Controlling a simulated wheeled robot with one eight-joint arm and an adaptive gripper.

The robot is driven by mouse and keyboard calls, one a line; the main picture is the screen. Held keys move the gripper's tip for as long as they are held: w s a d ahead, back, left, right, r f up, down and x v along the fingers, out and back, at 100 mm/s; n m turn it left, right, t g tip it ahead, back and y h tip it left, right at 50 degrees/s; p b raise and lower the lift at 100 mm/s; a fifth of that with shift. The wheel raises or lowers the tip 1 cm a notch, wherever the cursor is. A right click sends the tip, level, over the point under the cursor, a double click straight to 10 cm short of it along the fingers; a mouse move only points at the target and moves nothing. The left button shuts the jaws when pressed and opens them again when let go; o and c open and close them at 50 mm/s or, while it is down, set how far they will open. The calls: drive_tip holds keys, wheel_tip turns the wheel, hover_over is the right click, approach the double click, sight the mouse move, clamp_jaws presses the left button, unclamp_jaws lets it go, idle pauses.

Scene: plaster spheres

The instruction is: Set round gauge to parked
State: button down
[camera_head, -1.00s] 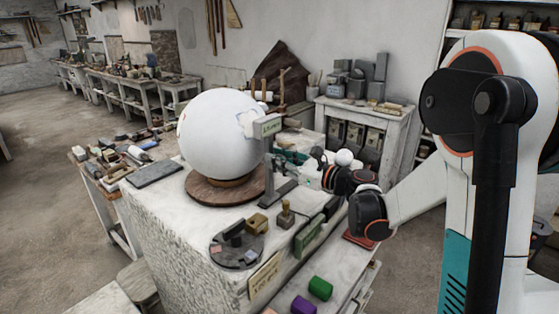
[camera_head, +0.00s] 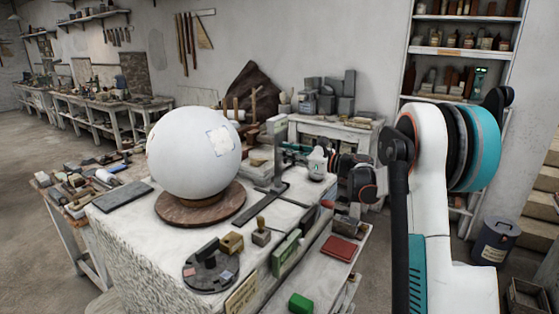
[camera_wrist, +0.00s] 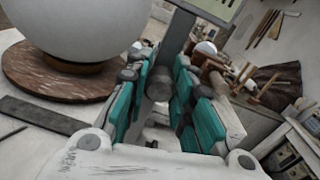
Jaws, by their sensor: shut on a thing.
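The round gauge (camera_head: 278,150) appears to be the grey upright post with a pale green plate on top. My gripper (camera_head: 291,152) reaches in from the right at the post. In the wrist view, the teal fingers (camera_wrist: 156,84) close around a grey part at the gauge post (camera_wrist: 178,34); the exact contact is partly hidden. The sphere bears a pale square patch (camera_head: 220,141) and sits on a round brown wooden turntable (camera_head: 180,211).
A dark round tray (camera_head: 205,278) with small blocks lies at the bench front. A stamp-like tool (camera_head: 261,235) and a green box (camera_head: 285,253) are nearby. A red book (camera_head: 339,249) lies on the lower right shelf. A dark slab (camera_head: 122,196) lies left of the turntable.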

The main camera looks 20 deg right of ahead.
drive_tip(key=shift+w+d, duration=0.25)
drive_tip(key=shift+d, duration=0.1)
drive_tip(key=c, duration=1.8)
unclamp_jaws()
drive_tip(key=shift+r, duration=0.1)
drive_tip(key=o, duration=0.5)
drive_tip(key=shift+w+d, duration=0.1)
drive_tip(key=shift+d, duration=0.1)
drive_tip(key=shift+c, duration=0.2)
drive_tip(key=shift+a, duration=0.15)
drive_tip(key=v, duration=1.2)
